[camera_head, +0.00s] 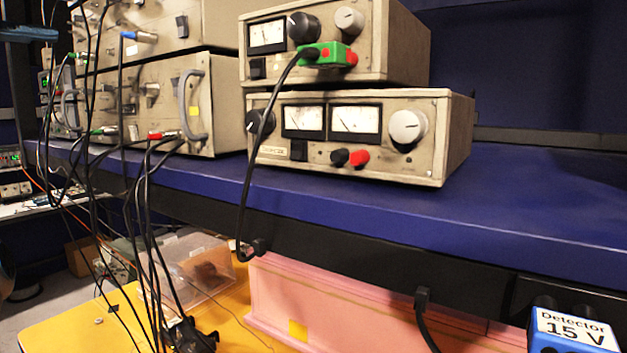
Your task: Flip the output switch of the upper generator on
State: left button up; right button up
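Two beige units with dials and knobs are stacked on the blue shelf. The upper generator (385,55) has one meter (267,35), a black knob (303,27), a pale knob (349,20) and a green plug (318,53) with a black cable. A small dark switch (257,68) sits at its lower left front; its position is too small to read, and I cannot tell if it is the output switch. The lower generator (440,140) has two meters and a similar dark switch (298,150). Neither of my grippers is in view.
More beige rack units (225,100) with handles and hanging black cables (150,215) fill the left. The blue shelf (530,200) is clear on the right. Below are a pink foam block (350,305), a clear box (190,262) and a blue "Detector 15 V" box (575,330).

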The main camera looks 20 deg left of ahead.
aim_at(182, 21)
jog(key=k+j, duration=0.2)
jog(key=k, duration=0.3)
jog(key=k+j, duration=0.2)
jog(key=k, duration=0.25)
jog(key=k+j, duration=0.25)
jog(key=k, duration=0.25)
